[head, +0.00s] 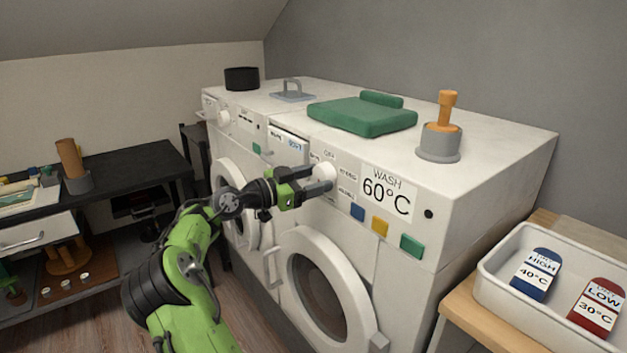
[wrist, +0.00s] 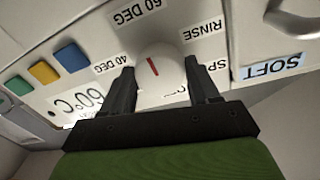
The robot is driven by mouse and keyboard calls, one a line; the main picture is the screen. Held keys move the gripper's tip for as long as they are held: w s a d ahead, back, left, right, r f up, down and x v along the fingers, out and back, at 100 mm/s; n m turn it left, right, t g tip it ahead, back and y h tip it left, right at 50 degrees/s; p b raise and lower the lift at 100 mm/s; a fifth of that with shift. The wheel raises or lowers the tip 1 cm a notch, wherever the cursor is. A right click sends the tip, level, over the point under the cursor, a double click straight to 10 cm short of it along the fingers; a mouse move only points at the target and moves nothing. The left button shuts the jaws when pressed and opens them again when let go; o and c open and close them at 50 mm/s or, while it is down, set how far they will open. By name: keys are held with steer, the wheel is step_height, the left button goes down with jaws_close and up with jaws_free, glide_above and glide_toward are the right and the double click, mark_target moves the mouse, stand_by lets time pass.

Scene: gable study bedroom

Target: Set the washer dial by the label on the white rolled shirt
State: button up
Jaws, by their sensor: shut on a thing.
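The washer dial (head: 323,171) is a white round knob on the front panel of the right-hand washer. My gripper (wrist: 160,78) is shut on the dial, with one finger on each side. In the wrist view the dial (wrist: 153,66) shows a red line tilted slightly off upright, between printed words 60 DEG, 40 DEG, RINSE and a partly hidden SP. I cannot tell which end of the line points. The panel display (head: 386,194) reads WASH 60°C. No white rolled shirt shows in either view.
A white tray (head: 487,291) at right holds a blue labelled item (head: 536,273), HIGH 40°C, and a red one (head: 597,306), LOW 30°C. Blue, yellow and green buttons (head: 412,245) sit below the display. A second washer adjoins at left.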

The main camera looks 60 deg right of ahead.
steer(key=shift+f, duration=0.1)
stand_by(0.4)
steer(key=o, duration=1.1)
steer(key=shift+c, duration=0.2)
steer(key=p+v, duration=0.4)
steer(key=v, duration=1.1)
steer(key=shift+a, duration=0.35)
steer(key=shift+w, duration=0.1)
